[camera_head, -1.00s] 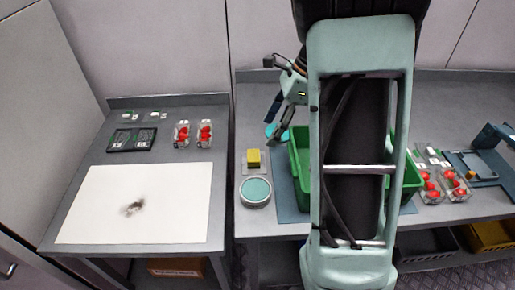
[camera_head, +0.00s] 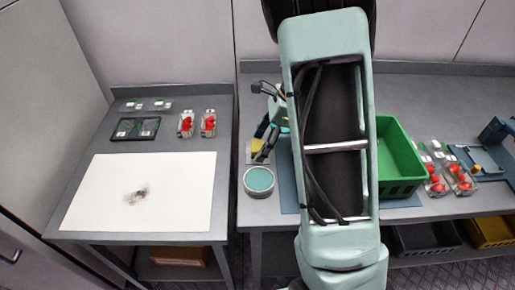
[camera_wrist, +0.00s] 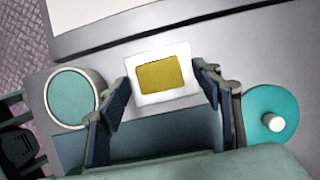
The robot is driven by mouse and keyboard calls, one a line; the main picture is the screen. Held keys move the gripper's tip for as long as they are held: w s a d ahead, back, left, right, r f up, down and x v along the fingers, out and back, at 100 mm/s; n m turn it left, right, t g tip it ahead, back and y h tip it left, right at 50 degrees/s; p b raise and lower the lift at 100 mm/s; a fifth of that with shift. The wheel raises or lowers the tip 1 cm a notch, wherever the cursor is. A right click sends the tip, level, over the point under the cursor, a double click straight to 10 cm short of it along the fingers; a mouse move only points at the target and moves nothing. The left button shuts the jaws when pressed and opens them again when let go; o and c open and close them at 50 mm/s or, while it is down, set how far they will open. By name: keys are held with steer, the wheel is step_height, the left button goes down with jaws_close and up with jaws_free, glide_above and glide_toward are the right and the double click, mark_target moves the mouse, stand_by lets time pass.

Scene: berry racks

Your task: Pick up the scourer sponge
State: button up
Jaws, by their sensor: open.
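The scourer sponge is a yellow block on a pale square tray (camera_wrist: 133,91); the sponge (camera_wrist: 160,77) shows between my fingers in the wrist view. In the head view the sponge (camera_head: 257,146) is partly hidden by my gripper. My gripper (camera_wrist: 163,92) is open and empty, with one finger on each side of the sponge in the wrist view. In the head view my gripper (camera_head: 264,143) is over the tray's right side. I cannot tell how high the fingertips are above the tray.
A round teal-topped container (camera_head: 258,181) stands just in front of the tray. A teal disc with a white knob (camera_wrist: 271,117) lies at the right in the wrist view. A green crate (camera_head: 402,165) stands right of my arm, with punnets of red berries (camera_head: 436,180) beyond it.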

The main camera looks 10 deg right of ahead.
mark_target(254, 146)
steer(key=shift+c, duration=0.4)
steer(key=c, duration=0.8)
steer(key=shift+r, duration=0.2)
steer(key=shift+r+p, duration=0.45)
steer(key=shift+p, duration=0.15)
step_height(254, 146, up, 3)
steer(key=shift+s+f+p, duration=0.1)
steer(key=shift+s+p, duration=0.05)
steer(key=shift+p, duration=1.1)
steer(key=s+a+r+p, duration=0.1)
steer(key=s+r+p, duration=0.2)
steer(key=s, duration=0.1)
steer(key=s+a+r+p, duration=0.1)
steer(key=s+r+p, duration=0.2)
steer(key=s, duration=0.2)
steer(key=s+a+r+p, duration=0.1)
steer(key=s+r+p, duration=0.2)
steer(key=s, duration=0.1)
steer(key=shift+s, duration=0.15)
steer(key=shift+o, duration=0.3)
